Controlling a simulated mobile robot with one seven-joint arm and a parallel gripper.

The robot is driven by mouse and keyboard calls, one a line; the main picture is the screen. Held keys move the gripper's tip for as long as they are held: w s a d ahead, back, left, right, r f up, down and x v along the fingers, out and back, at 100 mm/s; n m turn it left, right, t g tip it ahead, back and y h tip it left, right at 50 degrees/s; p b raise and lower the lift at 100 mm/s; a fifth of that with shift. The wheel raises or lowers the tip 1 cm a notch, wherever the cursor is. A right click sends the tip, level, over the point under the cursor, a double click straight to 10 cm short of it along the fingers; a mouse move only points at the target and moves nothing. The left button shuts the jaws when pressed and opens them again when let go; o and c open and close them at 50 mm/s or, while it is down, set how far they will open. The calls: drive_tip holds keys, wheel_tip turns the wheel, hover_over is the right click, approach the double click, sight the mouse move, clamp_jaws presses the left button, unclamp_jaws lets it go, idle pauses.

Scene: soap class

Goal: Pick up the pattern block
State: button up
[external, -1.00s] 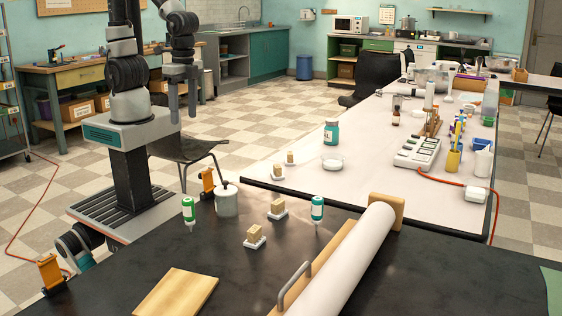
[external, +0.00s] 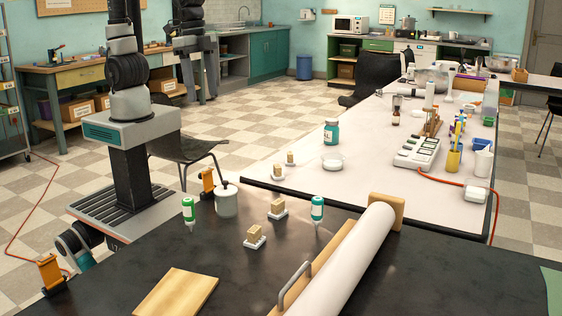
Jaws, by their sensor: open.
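I cannot tell for sure which thing is the pattern block. Small beige blocks on white dishes show in the external view. One block (external: 255,231) and another block (external: 278,206) are on the dark table. Two more, a block (external: 278,170) and a block (external: 290,157), are on the pale table behind. My gripper (external: 197,83) hangs at the upper left, well away from all of these blocks. It is open, and I see nothing held in it.
The dark table (external: 225,275) carries a green bottle (external: 189,213), a teal bottle (external: 317,209), a white lidded jar (external: 227,201), a wooden board (external: 176,293) and a large white roll (external: 345,260).

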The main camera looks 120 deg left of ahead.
drive_tip(key=w+d+r+t, duration=0.1)
drive_tip(key=w+r, duration=0.7)
drive_tip(key=w, duration=0.4)
drive_tip(key=m+g, duration=0.1)
drive_tip(key=g, duration=0.1)
hover_over(278, 201)
wheel_tip(278, 201, down, 29)
drive_tip(key=shift+w+a+r+p, duration=0.1)
drive_tip(key=shift+r+p, duration=0.1)
drive_tip(key=shift+p, duration=0.25)
drive_tip(key=shift+d+f+b, duration=0.2)
drive_tip(key=shift+f+b, duration=0.1)
drive_tip(key=shift+f, duration=2.65)
drive_tip(key=shift+c, duration=0.2)
drive_tip(key=c, duration=1.1)
